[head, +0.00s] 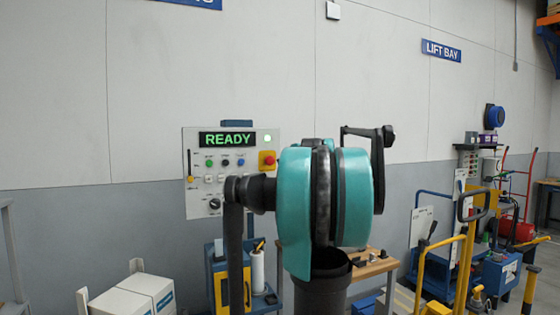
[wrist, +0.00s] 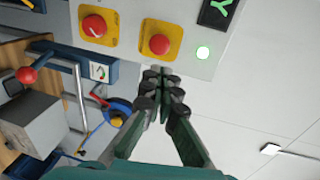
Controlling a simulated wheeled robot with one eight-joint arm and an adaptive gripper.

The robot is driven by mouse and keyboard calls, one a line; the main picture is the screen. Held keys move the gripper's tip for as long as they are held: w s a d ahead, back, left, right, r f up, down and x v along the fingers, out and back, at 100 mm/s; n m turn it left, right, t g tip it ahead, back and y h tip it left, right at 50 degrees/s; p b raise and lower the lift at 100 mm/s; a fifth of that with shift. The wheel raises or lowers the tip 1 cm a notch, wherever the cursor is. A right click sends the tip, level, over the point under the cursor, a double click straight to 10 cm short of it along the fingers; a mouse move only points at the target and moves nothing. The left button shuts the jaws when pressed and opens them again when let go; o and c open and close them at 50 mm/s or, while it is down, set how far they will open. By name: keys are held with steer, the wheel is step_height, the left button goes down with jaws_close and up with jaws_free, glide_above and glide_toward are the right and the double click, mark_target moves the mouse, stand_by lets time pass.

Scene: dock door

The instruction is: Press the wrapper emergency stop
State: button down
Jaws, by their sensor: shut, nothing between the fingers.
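A grey control panel (head: 197,205) with a lit READY display (head: 227,139) is on the wall in the head view. Labels are unreadable. My gripper (wrist: 165,75) is shut and empty, its tips appearing just below the nearer button. Contact is not visible; my arm hides the gripper in the head view.
Small buttons and a selector knob (head: 214,203) are also on the panel. A blue cart (head: 265,300), white boxes (head: 147,292) and a wooden bench (head: 372,268) are below. A red-knobbed lever (wrist: 27,75) is at the wrist view's left. Bare wall (wrist: 270,75) is at right.

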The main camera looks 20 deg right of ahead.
steer(key=w+f, duration=0.2)
steer(key=w, duration=1)
steer(key=shift+w, duration=0.4)
steer(key=shift+a, duration=0.1)
steer(key=shift+w, duration=0.9)
